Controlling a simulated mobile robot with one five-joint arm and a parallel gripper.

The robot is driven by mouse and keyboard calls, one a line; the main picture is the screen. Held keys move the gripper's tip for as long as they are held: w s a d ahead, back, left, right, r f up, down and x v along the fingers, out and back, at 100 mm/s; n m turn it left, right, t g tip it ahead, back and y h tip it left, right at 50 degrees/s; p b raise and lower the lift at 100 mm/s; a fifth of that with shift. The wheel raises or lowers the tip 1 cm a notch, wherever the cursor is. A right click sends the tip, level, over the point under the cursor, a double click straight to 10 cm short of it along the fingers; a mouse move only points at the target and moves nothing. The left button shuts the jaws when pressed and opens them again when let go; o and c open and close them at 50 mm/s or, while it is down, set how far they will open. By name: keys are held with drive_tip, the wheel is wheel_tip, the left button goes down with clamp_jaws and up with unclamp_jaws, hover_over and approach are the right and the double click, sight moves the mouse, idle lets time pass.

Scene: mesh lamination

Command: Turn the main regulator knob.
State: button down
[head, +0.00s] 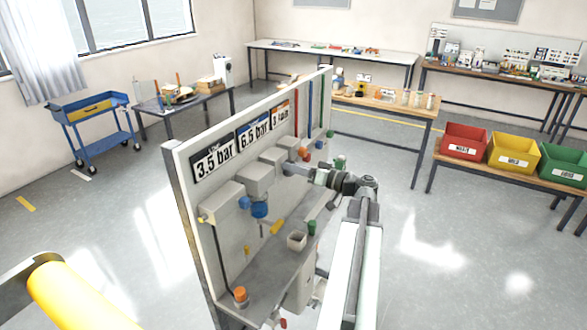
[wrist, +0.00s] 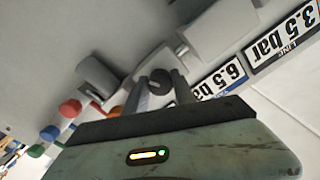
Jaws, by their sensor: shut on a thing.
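A pale upright panel (head: 205,215) carries grey blocks, pipes and coloured knobs under signs reading 3.5 bar (head: 214,160), 6.5 bar (head: 254,136) and a third partly hidden one. My gripper (head: 308,174) reaches to the panel from the right. In the wrist view my gripper (wrist: 160,88) is shut on a dark round knob (wrist: 160,76) below a grey block, near the upside-down 6.5 bar sign (wrist: 222,78). The small print on that sign is unclear. The fingers partly hide the knob. A blue knob (head: 260,209) hangs free further left on the panel.
Red (wrist: 70,108), blue (wrist: 50,133) and green (wrist: 36,151) knobs stand out near my gripper. Open floor lies to the right, before the coloured bins (head: 465,141).

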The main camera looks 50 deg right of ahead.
drive_tip(key=shift+m, duration=2.2)
drive_tip(key=c, duration=1)
unclamp_jaws()
drive_tip(key=shift+c, duration=0.2)
drive_tip(key=v, duration=0.8)
drive_tip(key=shift+a, duration=0.1)
